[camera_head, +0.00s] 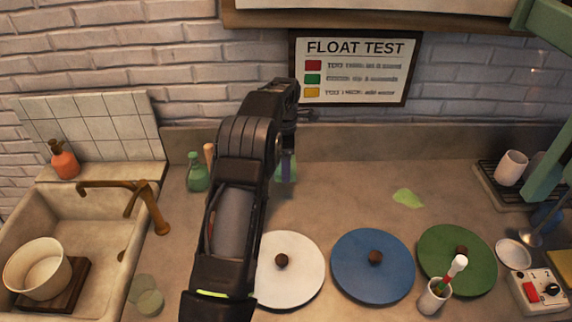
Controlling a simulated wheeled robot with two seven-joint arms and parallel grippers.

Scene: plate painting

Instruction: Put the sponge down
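My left arm reaches up from the bottom, left of the middle. Its gripper (287,152) points down over the back of the counter, beside the wall. A pale green block, which looks like the sponge (286,170), is at its fingertips, partly hidden by the arm. The gripper appears shut on it, a little above the counter. A light green patch (408,198) lies on the counter to the right. My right gripper is not in view.
A white plate (296,285), a blue plate (350,270) and a green plate (440,240) lie in front. A green bottle (197,173) stands left of the arm. A sink (100,235) is at left.

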